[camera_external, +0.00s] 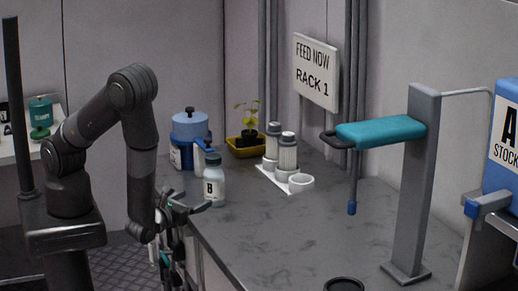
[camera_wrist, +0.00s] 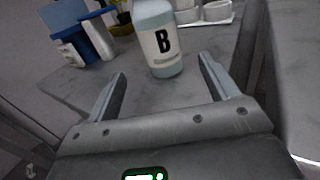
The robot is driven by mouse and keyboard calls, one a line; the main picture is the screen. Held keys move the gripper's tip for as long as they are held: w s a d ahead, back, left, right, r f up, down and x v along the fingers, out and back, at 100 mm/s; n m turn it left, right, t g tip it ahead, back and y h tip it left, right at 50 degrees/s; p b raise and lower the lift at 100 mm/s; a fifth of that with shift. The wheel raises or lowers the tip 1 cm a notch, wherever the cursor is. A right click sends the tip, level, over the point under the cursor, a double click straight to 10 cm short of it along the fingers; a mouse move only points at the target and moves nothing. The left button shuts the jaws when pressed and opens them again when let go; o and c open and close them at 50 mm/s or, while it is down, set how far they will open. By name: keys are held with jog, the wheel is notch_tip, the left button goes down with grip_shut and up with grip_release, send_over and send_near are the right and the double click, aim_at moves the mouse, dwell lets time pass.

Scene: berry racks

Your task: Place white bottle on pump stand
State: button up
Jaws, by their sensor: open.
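The white bottle (camera_external: 213,190), marked B, stands upright on the near left part of the grey counter. In the wrist view, the bottle (camera_wrist: 158,28) is ahead of my gripper, lined up with the gap between the fingers; its top is cut off. My gripper (camera_wrist: 162,66) is open and empty, and the bottle does not appear gripped. In the external view, my gripper (camera_external: 200,199) is low at the counter's left edge, close to the bottle. A grey upright with a teal arm (camera_external: 380,131) stands at the right; I cannot tell for certain whether it is the pump stand.
A yellow planter (camera_external: 247,148) and a white tray (camera_external: 277,182) with grey-capped bottles and a cup are farther back. A dark ring (camera_external: 344,285) lies at the front. The counter's middle is clear.

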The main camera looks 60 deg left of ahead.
aim_at(207, 193)
jog(key=shift+r, duration=0.1)
jog(key=w+r, duration=0.1)
jog(key=r, duration=0.1)
jog(key=w+a+r, duration=0.1)
jog(key=w+r, duration=0.1)
jog(key=w+a+r, duration=0.1)
jog(key=r, duration=0.2)
jog(key=shift+w+a+r, duration=0.1)
jog(key=shift+w+a, duration=0.1)
jog(key=shift+a, duration=0.05)
notch_tip(207, 193, down, 8)
jog(key=shift+r, duration=0.15)
jog(key=shift+x, duration=3.9)
jog(key=shift+c, duration=0.6)
jog(key=c, duration=1.3)
jog(key=shift+o, duration=0.2)
